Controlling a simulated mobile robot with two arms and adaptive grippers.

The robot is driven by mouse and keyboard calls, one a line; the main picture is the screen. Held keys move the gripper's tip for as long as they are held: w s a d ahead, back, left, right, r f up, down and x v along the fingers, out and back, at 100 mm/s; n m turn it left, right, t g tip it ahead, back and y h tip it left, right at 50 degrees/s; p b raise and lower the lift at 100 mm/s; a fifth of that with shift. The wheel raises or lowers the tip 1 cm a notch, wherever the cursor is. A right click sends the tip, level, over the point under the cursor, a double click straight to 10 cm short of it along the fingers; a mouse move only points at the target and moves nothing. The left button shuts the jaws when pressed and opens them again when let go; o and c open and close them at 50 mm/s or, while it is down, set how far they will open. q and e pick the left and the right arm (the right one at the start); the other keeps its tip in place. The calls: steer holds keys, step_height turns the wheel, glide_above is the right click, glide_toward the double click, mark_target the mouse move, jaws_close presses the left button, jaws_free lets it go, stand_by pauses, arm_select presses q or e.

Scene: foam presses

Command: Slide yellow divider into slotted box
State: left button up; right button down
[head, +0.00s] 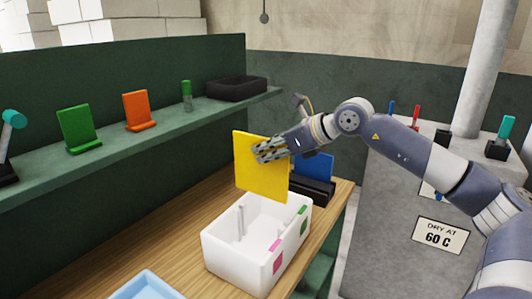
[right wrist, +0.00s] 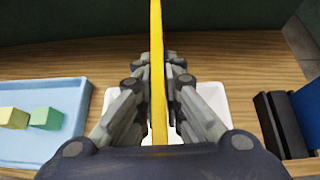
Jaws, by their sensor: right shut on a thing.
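The yellow divider (head: 260,172) is a flat upright panel held above the white slotted box (head: 232,259). My right gripper (head: 268,152) is shut on the divider near its upper right part. In the right wrist view the divider (right wrist: 157,70) shows edge-on between the two fingers of my right gripper (right wrist: 157,88). The box is open on top, with slot ribs inside and pink and green marks on its right wall. In the head view the divider's lower edge is over the box's back part; the exact gap is hard to tell. My left gripper is not in view.
A blue panel (head: 316,165) stands in a black holder (head: 312,190) behind the box. A light blue tray (right wrist: 50,95) with a yellow and a green block lies left of it. A green shelf (head: 60,172) holds panels and a black tray (head: 237,88). A grey press stands right.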

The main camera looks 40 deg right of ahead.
steer(key=b, duration=0.4)
glide_above(266, 197)
steer(key=f, duration=0.5)
steer(key=shift+w+d, duration=0.15)
steer(key=shift+w, duration=0.1)
steer(key=shift+f+b, duration=0.4)
steer(key=shift+b, duration=0.05)
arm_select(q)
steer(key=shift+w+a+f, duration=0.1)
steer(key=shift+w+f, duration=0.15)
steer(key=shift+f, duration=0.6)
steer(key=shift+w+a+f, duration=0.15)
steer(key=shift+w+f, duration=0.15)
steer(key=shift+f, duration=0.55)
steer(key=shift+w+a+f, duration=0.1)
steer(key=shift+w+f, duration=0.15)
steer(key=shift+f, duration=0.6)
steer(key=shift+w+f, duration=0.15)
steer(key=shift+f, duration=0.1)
